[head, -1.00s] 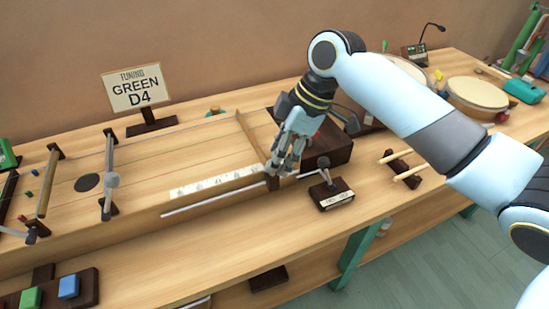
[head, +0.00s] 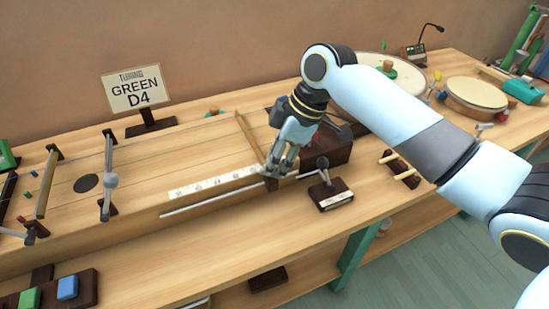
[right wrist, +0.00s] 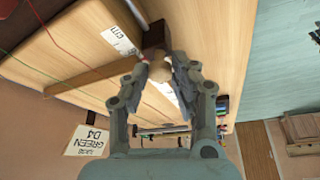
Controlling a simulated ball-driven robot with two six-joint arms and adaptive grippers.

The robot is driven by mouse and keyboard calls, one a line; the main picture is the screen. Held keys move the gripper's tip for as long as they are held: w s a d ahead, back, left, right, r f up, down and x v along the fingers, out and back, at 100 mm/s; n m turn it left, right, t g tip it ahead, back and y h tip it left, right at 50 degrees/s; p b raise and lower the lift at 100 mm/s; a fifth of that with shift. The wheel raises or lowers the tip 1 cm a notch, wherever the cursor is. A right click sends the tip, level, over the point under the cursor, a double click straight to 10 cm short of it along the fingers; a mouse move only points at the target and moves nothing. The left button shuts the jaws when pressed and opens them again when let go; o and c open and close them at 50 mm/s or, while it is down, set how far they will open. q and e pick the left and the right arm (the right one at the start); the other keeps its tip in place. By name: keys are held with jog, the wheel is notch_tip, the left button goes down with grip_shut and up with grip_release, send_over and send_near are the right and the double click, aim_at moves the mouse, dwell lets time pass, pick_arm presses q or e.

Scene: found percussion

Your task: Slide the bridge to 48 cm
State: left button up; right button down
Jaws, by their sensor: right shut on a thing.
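The bridge (head: 249,137) is a thin wooden bar lying across the long string box, with a dark end block near the front edge. It also shows in the right wrist view (right wrist: 88,77). My right gripper (head: 272,170) is at the bridge's front end. In the right wrist view its fingers (right wrist: 160,72) are shut on a pale knob beside the dark end block. The white cm scale (head: 215,183) runs along the front of the box, left of the bridge. Its numbers are too small to read. My left gripper is not in view.
A dark box (head: 330,148) stands right of my gripper. A small lever on a dark base (head: 335,196) is close in front. A sign reading "GREEN D4" (head: 135,90) stands behind the string box. Drums (head: 476,95) are at the right.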

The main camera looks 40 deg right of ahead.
jog(key=w+a+p, duration=0.1)
jog(key=a+p, duration=0.1)
jog(key=a, duration=0.4)
jog(key=shift+w+a, duration=0.3)
jog(key=shift+a, duration=0.1)
jog(key=c, duration=1.1)
grip_release()
